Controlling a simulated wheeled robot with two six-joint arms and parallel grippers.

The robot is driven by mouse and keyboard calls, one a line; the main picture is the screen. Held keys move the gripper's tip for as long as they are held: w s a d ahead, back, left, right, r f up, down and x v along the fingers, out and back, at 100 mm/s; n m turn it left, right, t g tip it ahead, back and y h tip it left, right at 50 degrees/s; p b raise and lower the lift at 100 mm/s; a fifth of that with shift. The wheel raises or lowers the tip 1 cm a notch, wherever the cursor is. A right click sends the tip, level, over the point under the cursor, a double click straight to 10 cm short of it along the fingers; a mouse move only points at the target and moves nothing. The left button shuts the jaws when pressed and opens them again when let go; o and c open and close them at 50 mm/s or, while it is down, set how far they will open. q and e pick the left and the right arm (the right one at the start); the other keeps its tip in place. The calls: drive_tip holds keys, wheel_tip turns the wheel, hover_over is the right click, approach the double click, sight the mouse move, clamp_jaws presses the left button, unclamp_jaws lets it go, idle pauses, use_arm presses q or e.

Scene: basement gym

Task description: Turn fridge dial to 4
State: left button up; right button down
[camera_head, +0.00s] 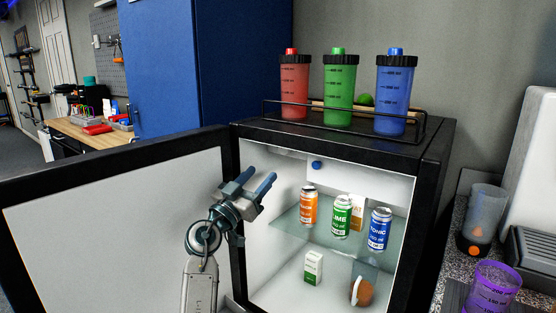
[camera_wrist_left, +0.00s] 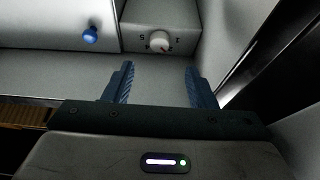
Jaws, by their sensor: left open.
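The black mini fridge (camera_head: 440,160) stands with its door (camera_head: 120,215) open to the left. In the left wrist view a round pale dial (camera_wrist_left: 159,41) sits on a panel inside it, with small digits around it and a reddish mark toward its lower right. I cannot make out the dial in the head view. My left gripper (camera_head: 261,178) is at the fridge opening, open and empty. In the left wrist view its fingers (camera_wrist_left: 159,70) point toward the dial, one either side of its line, apart from it. My right gripper is not in view.
A blue knob (camera_head: 317,165) sticks out near the dial panel. Cans (camera_head: 342,216) stand on the glass shelf (camera_head: 295,235); a small carton (camera_head: 313,267) is below. Several shaker bottles (camera_head: 340,92) stand in a rack on top. The fridge's upper interior is mostly free.

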sight(283, 150)
use_arm(q)
drive_tip(key=b+x, duration=0.2)
drive_tip(key=x, duration=0.7)
drive_tip(key=shift+w+d+r, duration=0.1)
drive_tip(key=shift+w+d, duration=0.05)
drive_tip(key=shift+w, duration=0.05)
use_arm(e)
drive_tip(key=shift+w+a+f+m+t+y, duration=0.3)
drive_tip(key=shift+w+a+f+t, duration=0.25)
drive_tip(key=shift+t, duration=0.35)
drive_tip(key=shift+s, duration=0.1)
use_arm(q)
drive_tip(key=c, duration=0.9)
drive_tip(key=shift+c, duration=0.3)
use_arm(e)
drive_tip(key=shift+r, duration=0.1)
